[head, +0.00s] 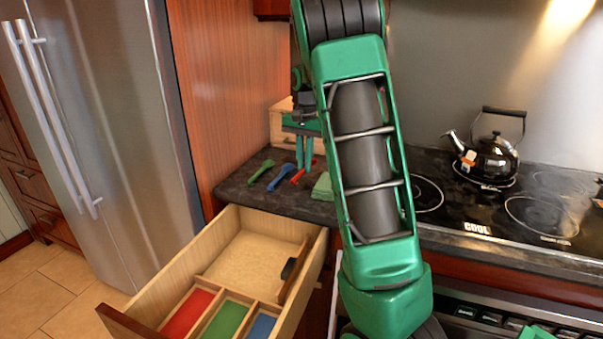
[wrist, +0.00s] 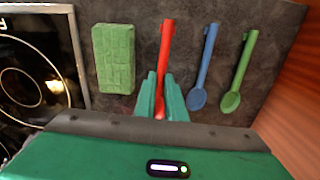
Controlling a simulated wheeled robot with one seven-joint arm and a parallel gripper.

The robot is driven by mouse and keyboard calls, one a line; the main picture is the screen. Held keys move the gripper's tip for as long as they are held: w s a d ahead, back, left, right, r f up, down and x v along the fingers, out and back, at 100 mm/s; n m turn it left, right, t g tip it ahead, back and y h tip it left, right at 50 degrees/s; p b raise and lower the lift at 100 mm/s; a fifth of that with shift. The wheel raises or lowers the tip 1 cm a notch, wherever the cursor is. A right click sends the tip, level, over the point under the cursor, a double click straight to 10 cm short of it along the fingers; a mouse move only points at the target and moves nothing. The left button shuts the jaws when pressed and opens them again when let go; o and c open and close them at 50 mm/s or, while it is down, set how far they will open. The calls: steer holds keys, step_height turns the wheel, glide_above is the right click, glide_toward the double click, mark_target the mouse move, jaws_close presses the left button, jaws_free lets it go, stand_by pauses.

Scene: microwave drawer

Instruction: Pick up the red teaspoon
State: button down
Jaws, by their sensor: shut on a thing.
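The red teaspoon (wrist: 166,48) lies on the dark counter, with its handle pointing away from my gripper in the wrist view. It also shows in the head view (head: 298,177), partly behind my fingers. My gripper (wrist: 161,82) is shut on the red teaspoon, with a finger on each side of it near its bowl end. The bowl is mostly hidden between the fingers. In the head view my gripper (head: 304,168) points down at the counter. I cannot tell whether the spoon is lifted off the surface.
A blue spoon (wrist: 204,68) and a green spoon (wrist: 240,70) lie to the right in the wrist view. A green sponge-like block (wrist: 114,58) lies to the left. The open drawer (head: 240,268) with coloured compartments is below the counter. A kettle (head: 490,158) stands on the stove.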

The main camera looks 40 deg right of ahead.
steer(key=s+a+r, duration=0.1)
steer(key=a+r, duration=0.6)
steer(key=a, duration=0.4)
steer(key=shift+s+a+r, duration=0.25)
steer(key=shift+s, duration=0.15)
